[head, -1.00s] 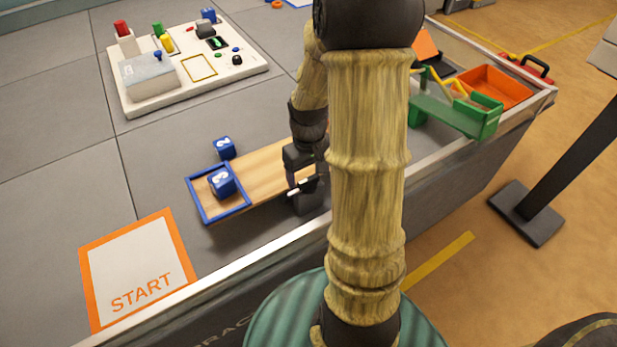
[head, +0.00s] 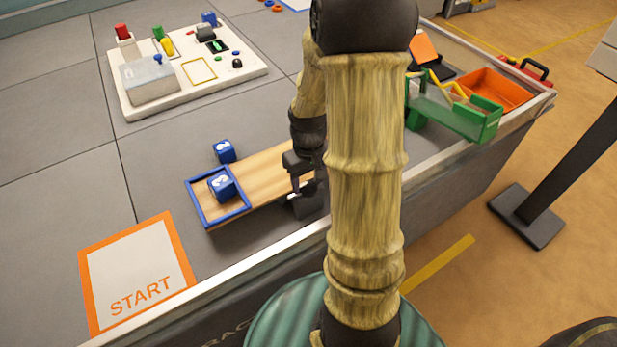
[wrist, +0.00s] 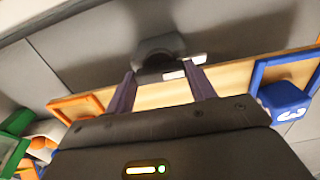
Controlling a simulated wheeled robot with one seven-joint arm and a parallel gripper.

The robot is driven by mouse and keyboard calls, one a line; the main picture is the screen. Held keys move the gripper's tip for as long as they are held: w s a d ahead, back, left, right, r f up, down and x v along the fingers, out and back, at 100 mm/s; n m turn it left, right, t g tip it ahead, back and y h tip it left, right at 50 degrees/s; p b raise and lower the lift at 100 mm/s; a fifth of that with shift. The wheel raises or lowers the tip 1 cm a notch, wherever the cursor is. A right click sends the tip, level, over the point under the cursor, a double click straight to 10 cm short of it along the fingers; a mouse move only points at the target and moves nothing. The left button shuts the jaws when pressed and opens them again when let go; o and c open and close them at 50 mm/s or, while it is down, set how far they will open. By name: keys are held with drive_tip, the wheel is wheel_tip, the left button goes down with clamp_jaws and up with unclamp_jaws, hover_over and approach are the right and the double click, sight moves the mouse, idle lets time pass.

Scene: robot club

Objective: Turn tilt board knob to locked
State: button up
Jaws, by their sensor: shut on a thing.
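The tilt board (head: 265,176) is a wooden plank. A blue-framed tray at its left end holds a blue numbered cube (head: 222,186). In the wrist view the board (wrist: 228,82) runs from an orange frame at left to the blue frame at right. The dark knob (wrist: 158,47), with a bar marked in white, is at the board's near side. My gripper (wrist: 165,82) is shut on the knob, one finger on each side of its bar. In the head view my gripper (head: 300,187) is at the board's near edge. My arm hides the board's right part.
A second blue cube (head: 224,151) stands just behind the board. A white panel (head: 190,70) with switches and buttons is at the back left. A START mat (head: 138,270) lies front left. A green ramp (head: 455,115) and orange bin (head: 495,90) are at right.

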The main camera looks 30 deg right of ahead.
drive_tip(key=shift+r+m, duration=0.1)
drive_tip(key=shift+m, duration=0.2)
drive_tip(key=m+p, duration=0.2)
drive_tip(key=m, duration=0.1)
drive_tip(key=shift+m, duration=0.4)
drive_tip(key=m+p, duration=0.3)
drive_tip(key=m, duration=0.1)
drive_tip(key=shift+r+m, duration=0.1)
drive_tip(key=shift+m, duration=0.2)
drive_tip(key=m+p, duration=0.2)
drive_tip(key=m, duration=0.2)
drive_tip(key=shift+p, duration=0.35)
drive_tip(key=m+p, duration=0.2)
drive_tip(key=m, duration=0.2)
drive_tip(key=shift+m, duration=0.3)
drive_tip(key=shift+w, duration=0.1)
drive_tip(key=o, duration=1)
drive_tip(key=shift+f, duration=0.2)
